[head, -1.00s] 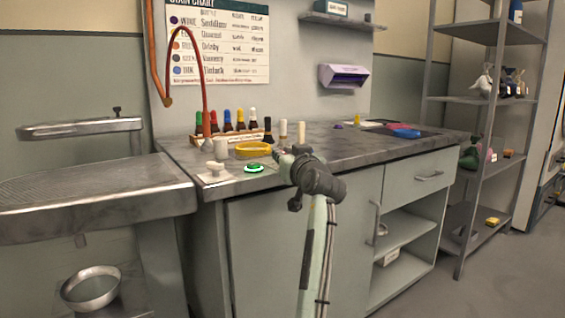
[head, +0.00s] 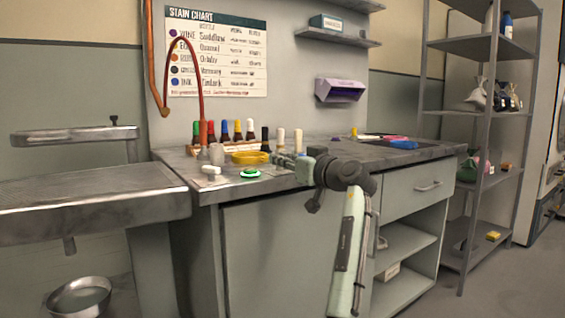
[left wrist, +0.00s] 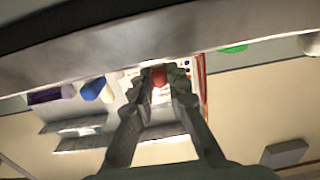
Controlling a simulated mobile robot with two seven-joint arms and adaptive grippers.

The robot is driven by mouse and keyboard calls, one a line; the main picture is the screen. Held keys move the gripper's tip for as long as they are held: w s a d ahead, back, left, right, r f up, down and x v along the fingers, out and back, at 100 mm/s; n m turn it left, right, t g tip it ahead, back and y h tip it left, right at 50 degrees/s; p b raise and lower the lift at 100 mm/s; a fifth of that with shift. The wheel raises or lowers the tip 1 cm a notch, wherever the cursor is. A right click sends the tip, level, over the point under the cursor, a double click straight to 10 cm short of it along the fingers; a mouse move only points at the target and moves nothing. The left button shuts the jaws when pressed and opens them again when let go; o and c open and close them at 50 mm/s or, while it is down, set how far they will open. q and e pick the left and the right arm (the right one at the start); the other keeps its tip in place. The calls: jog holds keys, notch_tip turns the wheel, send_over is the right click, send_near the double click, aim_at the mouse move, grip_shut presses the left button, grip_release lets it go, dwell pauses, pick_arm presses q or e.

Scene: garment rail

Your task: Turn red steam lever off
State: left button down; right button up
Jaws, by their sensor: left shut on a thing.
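My left gripper (head: 276,158) reaches over the front of the grey counter, beside a yellow ring, with its wrist to the right. In the left wrist view its two fingers (left wrist: 158,82) close around a small rounded red thing (left wrist: 158,75). Only a little of this red thing shows between the fingertips, so I cannot tell its full shape or whether it is the steam lever. No red lever stands out in the head view. My right gripper is not in view.
The counter (head: 400,157) holds a row of capped bottles (head: 237,132), the yellow ring (head: 250,158) and a green disc (head: 250,174). A red hose (head: 201,85) arches above it. A metal table (head: 80,195) stands left, a shelf rack (head: 484,150) right.

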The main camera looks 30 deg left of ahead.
pick_arm(q)
jog(key=c, duration=1.5)
grip_release()
jog(key=v, duration=1.2)
jog(key=shift+d+f, duration=0.1)
